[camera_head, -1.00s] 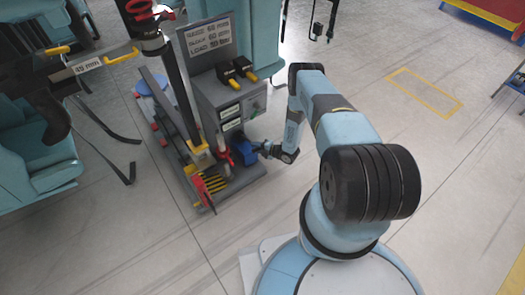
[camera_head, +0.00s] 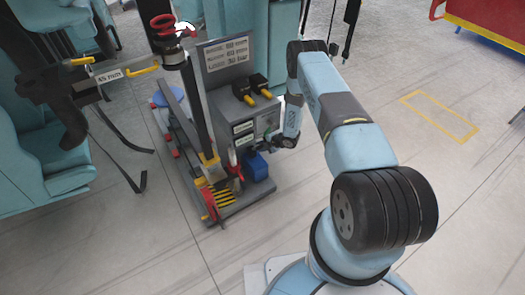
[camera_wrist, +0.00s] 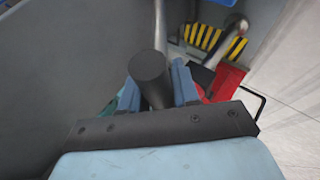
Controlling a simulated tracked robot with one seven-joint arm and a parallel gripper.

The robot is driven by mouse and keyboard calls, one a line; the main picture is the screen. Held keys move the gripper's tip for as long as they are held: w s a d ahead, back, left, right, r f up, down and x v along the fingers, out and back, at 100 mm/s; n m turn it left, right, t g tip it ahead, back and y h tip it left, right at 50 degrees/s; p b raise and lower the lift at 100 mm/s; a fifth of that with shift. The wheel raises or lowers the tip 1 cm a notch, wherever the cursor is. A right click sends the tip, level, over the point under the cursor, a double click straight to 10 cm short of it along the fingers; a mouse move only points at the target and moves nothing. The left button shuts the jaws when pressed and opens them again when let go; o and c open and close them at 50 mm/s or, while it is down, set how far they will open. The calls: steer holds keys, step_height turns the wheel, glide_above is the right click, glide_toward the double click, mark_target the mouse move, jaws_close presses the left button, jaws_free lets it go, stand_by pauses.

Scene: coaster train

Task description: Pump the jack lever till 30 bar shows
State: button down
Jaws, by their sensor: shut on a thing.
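My gripper (camera_head: 272,139) is at the right side of the grey jack stand (camera_head: 225,112), above a blue block (camera_head: 255,166). In the wrist view, my gripper's blue fingers (camera_wrist: 157,88) are shut around a dark cylindrical handle (camera_wrist: 150,70), which I take to be the jack lever. In the head view the lever is mostly hidden by the gripper. A sign (camera_head: 226,54) on the stand has lines in mm and bar; its figures are hard to read. Two small label plates (camera_head: 243,134) sit on the stand's face. I cannot read a pressure value.
A black post with a red ring (camera_head: 165,22) rises from the stand's base. A red lever-like part (camera_head: 210,204) and yellow-black stripes (camera_wrist: 215,40) are at its front. Teal train parts (camera_head: 45,150) stand left.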

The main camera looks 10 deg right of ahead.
steer(key=shift+w+a+r, duration=0.2)
steer(key=shift+w, duration=0.05)
steer(key=c, duration=0.9)
jaws_free()
steer(key=shift+s+f, duration=0.1)
steer(key=shift+d, duration=0.1)
steer(key=s+d+r, duration=0.1)
steer(key=s+d, duration=0.2)
steer(key=d, duration=0.1)
steer(key=s+d+r, duration=0.1)
steer(key=s+d, duration=0.2)
steer(key=d, duration=0.1)
steer(key=s+d+r, duration=0.1)
steer(key=s+d, duration=0.2)
steer(key=d, duration=0.1)
steer(key=shift+s+d+r, duration=0.1)
steer(key=shift+d+r, duration=0.05)
steer(key=shift+d, duration=0.15)
steer(key=shift+c, duration=0.2)
